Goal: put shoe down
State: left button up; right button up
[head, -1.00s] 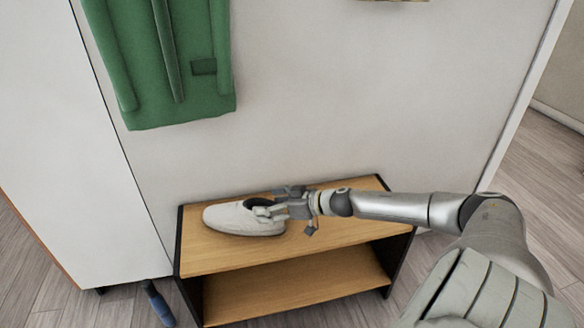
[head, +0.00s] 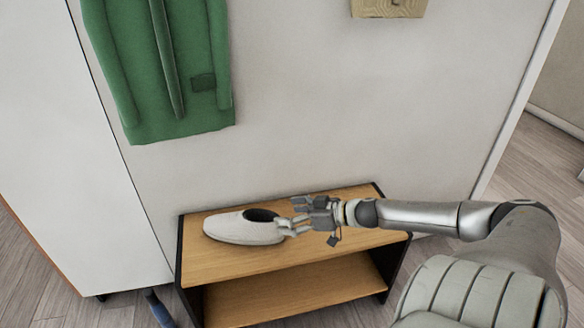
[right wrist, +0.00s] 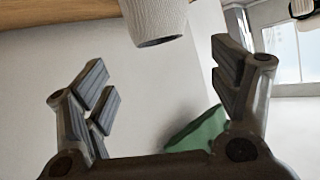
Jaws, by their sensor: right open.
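A white shoe (head: 240,229) rests on the top board of a low wooden shoe rack (head: 335,229), toward its left end. Its toe points left and its opening is at the right end. My right gripper (head: 291,217) is open at the heel end of the shoe, with its fingers just right of the opening. In the right wrist view the two fingers (right wrist: 165,100) are spread wide with nothing between them. The heel of the shoe (right wrist: 157,20) shows beyond them at the top. My left gripper is not in view.
A green coat (head: 165,70) hangs on the wall above the rack. A white cabinet (head: 85,170) stands left. The rack's lower shelf (head: 290,292) is bare where visible. A blue object (head: 158,307) is on the floor by the rack's left end.

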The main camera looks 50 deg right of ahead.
jog(key=a+f, duration=0.1)
jog(key=s+a+f+m+h, duration=0.1)
jog(key=a+f, duration=0.1)
jog(key=s+a+f+h, duration=0.1)
jog(key=a, duration=0.1)
jog(key=shift+s+f, duration=0.2)
jog(key=shift+f, duration=0.2)
jog(key=s+a+f+g+h, duration=0.1)
jog(key=s+a+g, duration=0.7)
jog(key=s+a, duration=1.1)
jog(key=shift+a+f+h, duration=0.15)
jog(key=shift+a+h, duration=0.65)
jog(key=shift+a, duration=0.2)
jog(key=shift+w, duration=0.1)
